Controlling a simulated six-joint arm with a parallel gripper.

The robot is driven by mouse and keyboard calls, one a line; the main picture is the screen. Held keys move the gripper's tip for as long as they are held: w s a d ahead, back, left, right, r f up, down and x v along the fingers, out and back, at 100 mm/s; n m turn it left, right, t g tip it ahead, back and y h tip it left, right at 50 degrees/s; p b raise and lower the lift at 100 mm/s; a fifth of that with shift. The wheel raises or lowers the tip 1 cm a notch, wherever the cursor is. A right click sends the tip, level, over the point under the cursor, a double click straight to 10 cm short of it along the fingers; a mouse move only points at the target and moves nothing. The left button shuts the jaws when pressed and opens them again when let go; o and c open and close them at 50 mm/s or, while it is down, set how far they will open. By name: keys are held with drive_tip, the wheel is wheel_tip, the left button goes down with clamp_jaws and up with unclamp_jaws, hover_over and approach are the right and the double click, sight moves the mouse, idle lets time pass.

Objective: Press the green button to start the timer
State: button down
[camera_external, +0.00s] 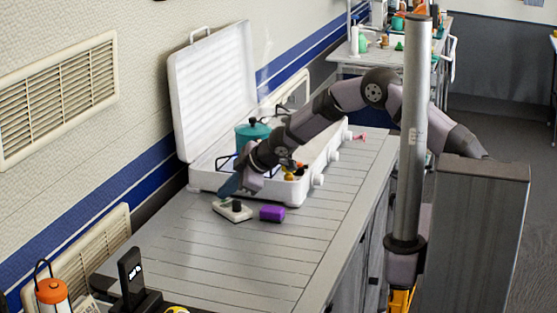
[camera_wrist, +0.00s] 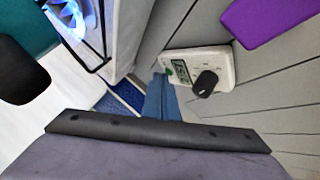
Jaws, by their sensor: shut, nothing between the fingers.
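The white timer (camera_external: 226,211) lies on the grey slatted counter, just in front of the open white camp stove. In the wrist view the timer (camera_wrist: 222,62) shows a small display (camera_wrist: 181,71) and a black knob (camera_wrist: 205,83). A small green spot, seemingly the green button (camera_wrist: 168,70), shows at its left edge, partly hidden by my fingertips. My gripper (camera_external: 229,188) is shut and empty, pointing down at the timer's left end. In the wrist view its blue fingers (camera_wrist: 160,82) end right beside the green spot; I cannot tell whether they touch it.
A purple block (camera_external: 272,214) lies right of the timer. The white stove (camera_external: 213,90) stands behind with its lid up, a burning blue flame (camera_wrist: 68,12) and a teal pot (camera_external: 252,133). The counter's front (camera_external: 230,265) is clear. An orange lantern (camera_external: 52,291) stands at lower left.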

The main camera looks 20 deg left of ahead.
drive_tip(key=shift+r, duration=0.1)
drive_tip(key=shift+r+p, duration=0.65)
wheel_tip(320, 180, up, 5)
drive_tip(key=p, duration=0.5)
idle(0.8)
